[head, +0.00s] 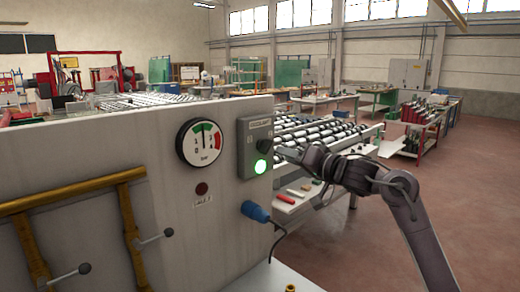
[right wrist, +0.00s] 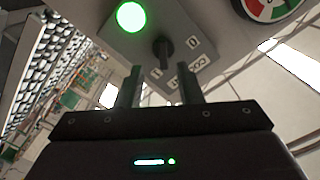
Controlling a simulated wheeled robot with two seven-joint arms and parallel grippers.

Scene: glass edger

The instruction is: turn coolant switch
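The coolant switch is a grey box (head: 254,146) on the light machine panel, with a black knob (head: 263,146) and a lit green lamp (head: 260,167) below it. In the right wrist view the black knob (right wrist: 163,50) stands out from the box face (right wrist: 140,48), near the green lamp (right wrist: 131,17) and small white labels. My right gripper (head: 283,152) is just right of the box in the head view. In the right wrist view its two fingers (right wrist: 160,76) are apart, with the knob ahead of the gap and nothing held. My left gripper is not in view.
A pressure gauge (head: 199,143) and a dark red lamp (head: 202,189) sit left of the switch. A blue plug (head: 255,211) with a cable sticks out below. Yellow pipes (head: 75,205) with levers run at the left. A roller table (head: 320,132) stands behind; floor at right is open.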

